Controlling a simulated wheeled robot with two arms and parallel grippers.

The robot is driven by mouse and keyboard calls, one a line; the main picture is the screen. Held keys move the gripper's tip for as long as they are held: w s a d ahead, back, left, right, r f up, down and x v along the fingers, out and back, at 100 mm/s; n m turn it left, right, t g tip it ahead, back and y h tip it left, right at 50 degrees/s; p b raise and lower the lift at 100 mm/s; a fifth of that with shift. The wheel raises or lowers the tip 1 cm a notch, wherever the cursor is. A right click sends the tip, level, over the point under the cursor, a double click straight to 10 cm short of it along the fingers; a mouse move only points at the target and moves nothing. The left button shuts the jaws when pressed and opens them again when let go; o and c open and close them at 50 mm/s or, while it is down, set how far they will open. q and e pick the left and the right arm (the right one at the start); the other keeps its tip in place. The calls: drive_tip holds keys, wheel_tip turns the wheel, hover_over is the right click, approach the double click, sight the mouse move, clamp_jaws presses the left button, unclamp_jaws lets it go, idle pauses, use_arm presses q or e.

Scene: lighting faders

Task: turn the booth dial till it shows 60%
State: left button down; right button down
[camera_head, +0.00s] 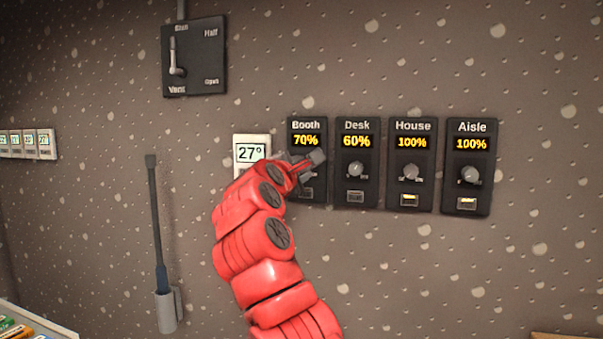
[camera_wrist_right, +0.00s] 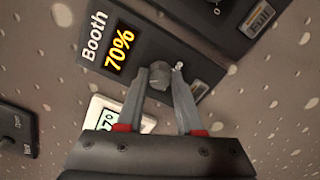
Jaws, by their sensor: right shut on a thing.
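The booth panel (camera_head: 307,195) is a dark box on the wall, and its display (camera_head: 306,140) reads 70%. In the right wrist view its display (camera_wrist_right: 119,49) also reads 70%. The booth dial (camera_wrist_right: 158,78) is a small grey knob between my right gripper's fingertips (camera_wrist_right: 161,72), which are shut on it. In the head view my right gripper (camera_head: 309,160) covers the dial. My left gripper is not in view.
Desk (camera_head: 356,193), House (camera_head: 410,199) and Aisle (camera_head: 469,203) panels stand to the right, reading 60%, 100% and 100%. A 27° thermostat (camera_head: 251,151) is just left of Booth. A vent lever plate (camera_head: 195,57) and a wall-held rod (camera_head: 156,220) are further left.

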drive_tip(key=n+p, duration=0.5)
drive_tip(key=n, duration=0.4)
drive_tip(key=shift+p, duration=0.4)
drive_tip(key=shift+f, duration=0.1)
drive_tip(key=shift+a, duration=0.1)
drive_tip(key=c, duration=0.6)
unclamp_jaws()
drive_tip(key=shift+o, duration=0.2)
drive_tip(key=b+v, duration=0.5)
drive_tip(key=v, duration=1.2)
drive_tip(key=shift+s+b, duration=0.2)
drive_tip(key=shift+b, duration=0.15)
